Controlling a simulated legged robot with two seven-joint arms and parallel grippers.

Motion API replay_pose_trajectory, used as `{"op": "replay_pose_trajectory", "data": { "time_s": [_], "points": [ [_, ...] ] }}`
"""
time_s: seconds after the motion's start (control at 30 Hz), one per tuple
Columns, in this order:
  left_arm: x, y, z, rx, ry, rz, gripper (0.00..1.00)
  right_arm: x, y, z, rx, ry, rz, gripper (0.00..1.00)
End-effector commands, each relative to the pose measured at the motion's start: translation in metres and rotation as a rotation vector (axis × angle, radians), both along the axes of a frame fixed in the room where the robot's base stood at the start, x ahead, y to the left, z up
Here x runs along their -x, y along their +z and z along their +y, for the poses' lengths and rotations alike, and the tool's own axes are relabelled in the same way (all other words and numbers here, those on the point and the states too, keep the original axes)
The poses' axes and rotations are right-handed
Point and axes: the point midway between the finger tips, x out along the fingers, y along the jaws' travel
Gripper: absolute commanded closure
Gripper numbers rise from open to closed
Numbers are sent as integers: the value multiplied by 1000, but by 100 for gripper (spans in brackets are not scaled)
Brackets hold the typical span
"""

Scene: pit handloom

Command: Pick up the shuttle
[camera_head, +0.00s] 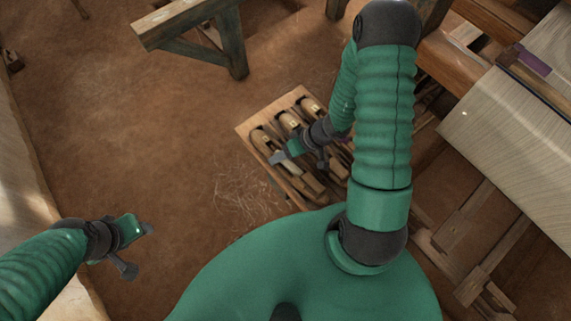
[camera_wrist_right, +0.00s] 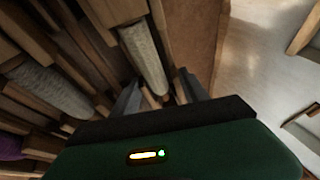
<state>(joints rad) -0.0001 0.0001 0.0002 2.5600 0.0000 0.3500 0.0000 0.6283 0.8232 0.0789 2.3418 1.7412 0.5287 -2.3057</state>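Several wooden boat-shaped shuttles lie side by side in a shallow wooden tray (camera_head: 247,133) on the ground. The nearest-left shuttle (camera_head: 262,137) shows its dark opening. My right gripper (camera_head: 300,162) is over the tray, its fingers spread. In the right wrist view, a shuttle with a pale grey bobbin (camera_wrist_right: 145,58) lies ahead, and its near end sits between the open fingers (camera_wrist_right: 160,88). I cannot tell whether the fingers touch it. My left gripper (camera_head: 138,248) is far from the tray, over bare ground at the left, open and empty.
A wooden bench (camera_head: 187,20) stands behind the tray. The loom's wooden frame and pale cloth (camera_head: 515,125) fill the right side. Thin loose fibres (camera_head: 245,195) lie left of the tray. The brown earth floor on the left is mostly clear.

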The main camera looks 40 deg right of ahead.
Motion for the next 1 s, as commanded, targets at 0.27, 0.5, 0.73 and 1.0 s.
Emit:
{"op": "replay_pose_trajectory", "data": {
  "time_s": [0.27,0.5,0.73,1.0],
  "points": [
    [0,0,0,0,0,0,50,0,0,0,-3,2,-2,100],
    [0,0,0,0,0,0,50,0,1,-1,-3,0,-2,100],
    [0,1,0,0,0,0,50,-1,14,-1,-2,0,-3,100],
    [0,1,0,0,0,0,50,0,37,-1,-1,1,-3,100]
  ]
}}
